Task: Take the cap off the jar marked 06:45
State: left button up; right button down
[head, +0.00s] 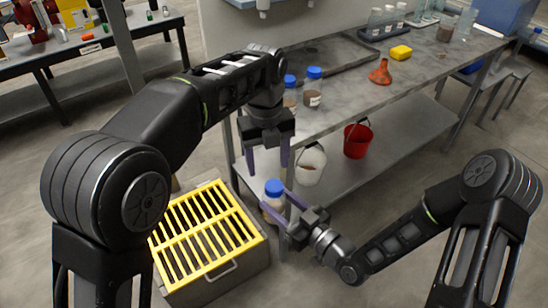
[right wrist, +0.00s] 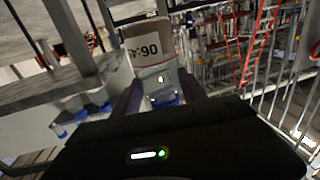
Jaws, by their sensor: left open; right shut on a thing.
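The jar (head: 272,206) with a blue cap (head: 274,187) is held upright in front of the table's near corner, clear of the tabletop. My right gripper (head: 279,212) is shut around its body from the right. In the right wrist view the jar's label (right wrist: 150,50) appears upside down and its partly legible digits fit 06:45. The cap is on the jar. My left gripper (head: 267,163) points down above the cap with its fingers apart and empty; it seems not to touch the cap.
Two more blue-capped jars (head: 313,88) (head: 290,95) stand on the grey table (head: 345,117). A yellow-grated box (head: 205,235) is below left. A white bucket (head: 310,165) and a red bucket (head: 357,140) are on the lower shelf. An orange funnel (head: 380,73) and yellow sponge (head: 401,52) lie farther back.

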aim_at(274, 186)
pick_arm(q)
jog(key=shift+s+d+r+m, duration=0.3)
jog(key=shift+d+r+m, duration=0.05)
jog(key=shift+r, duration=0.15)
jog(key=shift+s+d+r+m, duration=0.3)
jog(key=shift+d+r+m, duration=0.05)
jog(key=shift+r, duration=0.1)
jog(key=shift+f, duration=0.15)
jog(key=shift+f, duration=3.9)
grip_shut()
